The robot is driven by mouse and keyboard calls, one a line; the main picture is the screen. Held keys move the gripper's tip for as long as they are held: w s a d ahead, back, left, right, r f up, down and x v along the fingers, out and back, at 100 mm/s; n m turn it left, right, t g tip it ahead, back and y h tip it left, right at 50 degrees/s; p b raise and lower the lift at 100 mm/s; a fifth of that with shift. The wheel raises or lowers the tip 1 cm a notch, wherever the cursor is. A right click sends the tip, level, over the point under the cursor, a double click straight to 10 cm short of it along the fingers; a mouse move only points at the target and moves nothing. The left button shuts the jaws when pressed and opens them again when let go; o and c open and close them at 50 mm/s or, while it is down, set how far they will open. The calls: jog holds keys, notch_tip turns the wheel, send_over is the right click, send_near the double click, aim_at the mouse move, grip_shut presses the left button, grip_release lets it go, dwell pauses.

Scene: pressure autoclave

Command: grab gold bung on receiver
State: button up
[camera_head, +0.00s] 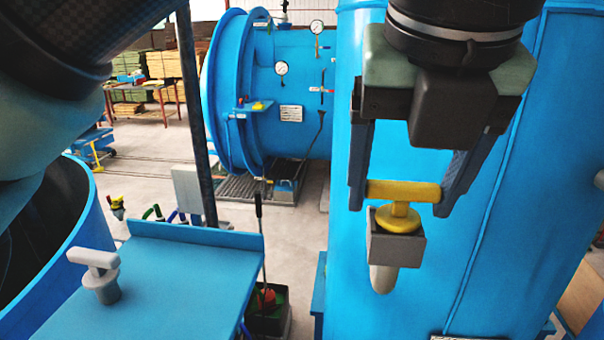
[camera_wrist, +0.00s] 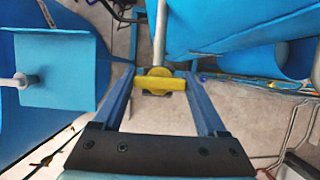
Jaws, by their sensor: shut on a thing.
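The gold bung (camera_head: 402,205) has a yellow T-shaped handle and sits in a grey square fitting (camera_head: 396,245) on a short pipe on the front of the blue receiver (camera_head: 450,250). My gripper (camera_head: 403,195) comes down from above, with one finger at each end of the bung's crossbar. It is shut on the crossbar. In the wrist view the gold bung (camera_wrist: 158,84) lies between the fingertips, with the crossbar spanning them. The lower part of the bung is hidden inside the fitting.
A grey T-handled bung (camera_head: 98,275) stands on a blue shelf (camera_head: 165,290) at the left. A large blue horizontal autoclave (camera_head: 270,95) with gauges stands behind. An open blue vessel (camera_head: 75,235) is at the far left. Free floor shows between.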

jog(key=c, duration=0.4)
jog(key=shift+c, duration=0.2)
